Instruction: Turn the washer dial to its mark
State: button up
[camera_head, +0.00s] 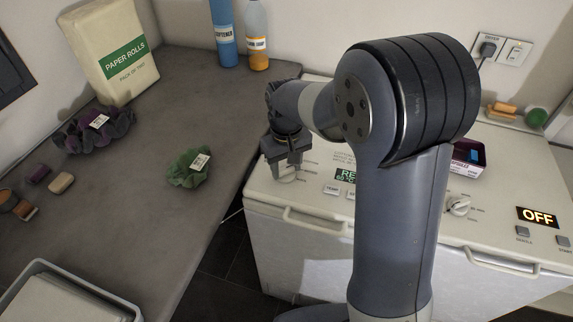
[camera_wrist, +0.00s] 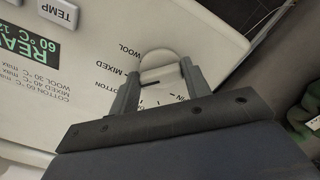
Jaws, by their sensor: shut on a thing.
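The washer dial (camera_wrist: 160,58) is a round white knob on the panel of the left toploader (camera_head: 262,208). In the wrist view my gripper (camera_wrist: 162,80) has one finger on each side of the dial and is shut on it. A short dark line shows on the dial's near side. The printed words WOOL, MIXED and COTTON stand to its left, partly behind a finger. I cannot tell which word the dial points at. In the head view my gripper (camera_head: 286,170) points down over the panel's left end and mostly hides the dial.
The right toploader has its own white dial (camera_head: 458,205) and a display (camera_head: 538,217) reading OFF. My arm hides the panel's middle. A grey counter (camera_head: 140,185) at left holds a green cloth item (camera_head: 188,172), a purple one (camera_head: 92,131) and paper rolls (camera_head: 112,50). Bottles (camera_head: 257,40) stand behind.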

aim_at(286, 169)
jog(key=o, duration=1)
jog(key=shift+r, duration=0.1)
notch_tip(286, 169, up, 11)
jog(key=shift+f, duration=0.2)
notch_tip(286, 169, down, 11)
jog(key=shift+r, duration=0.1)
jog(key=shift+n, duration=0.3)
